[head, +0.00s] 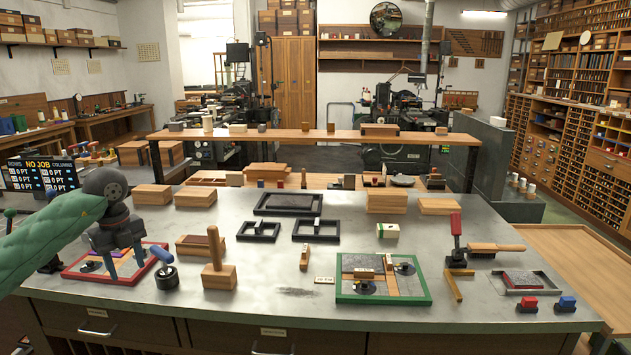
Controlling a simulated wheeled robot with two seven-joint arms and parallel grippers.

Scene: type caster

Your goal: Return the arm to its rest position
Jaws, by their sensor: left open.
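My left arm comes in from the left in a green sleeve. My left gripper (124,268) is open, fingers pointing down, over the red-framed tray (75,273) at the left of the bench. Its fingers hide part of that tray. I see nothing held between the fingers. Whether the fingertips touch the tray, I cannot tell. My right gripper is not in view.
A dark-headed tool with a blue handle (166,277) and a wooden mallet (217,270) stand close right of the gripper. A green-framed tray (423,298) lies mid-bench. A raised wooden shelf (290,134) spans the back. A display (40,175) stands behind the arm.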

